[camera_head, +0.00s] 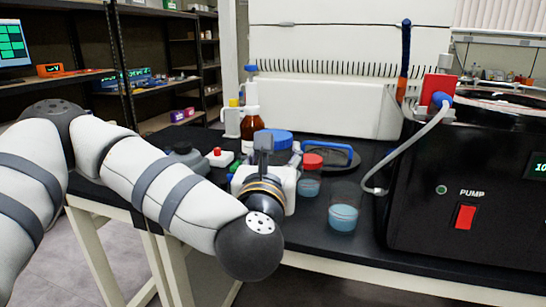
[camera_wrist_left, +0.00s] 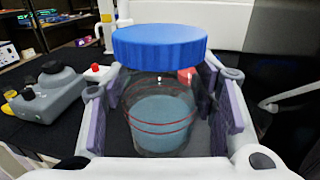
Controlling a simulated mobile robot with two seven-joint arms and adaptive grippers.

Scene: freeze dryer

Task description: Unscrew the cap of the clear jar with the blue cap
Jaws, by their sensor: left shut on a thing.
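The clear jar with the blue cap (camera_wrist_left: 160,45) stands upright between the fingers of my left gripper (camera_wrist_left: 165,110). The cap sits on top, above the fingers. Blue contents (camera_wrist_left: 160,122) and reddish rings show through the clear wall. My left gripper is shut on the jar's body, with one finger on each side. In the head view, the blue cap (camera_head: 275,137) shows just behind my left gripper (camera_head: 281,155), which hides most of the jar. My right gripper is in neither view.
A red-capped jar (camera_head: 312,162) and an uncapped glass with blue liquid (camera_head: 343,217) stand to the right. A brown bottle (camera_head: 251,125) stands behind.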

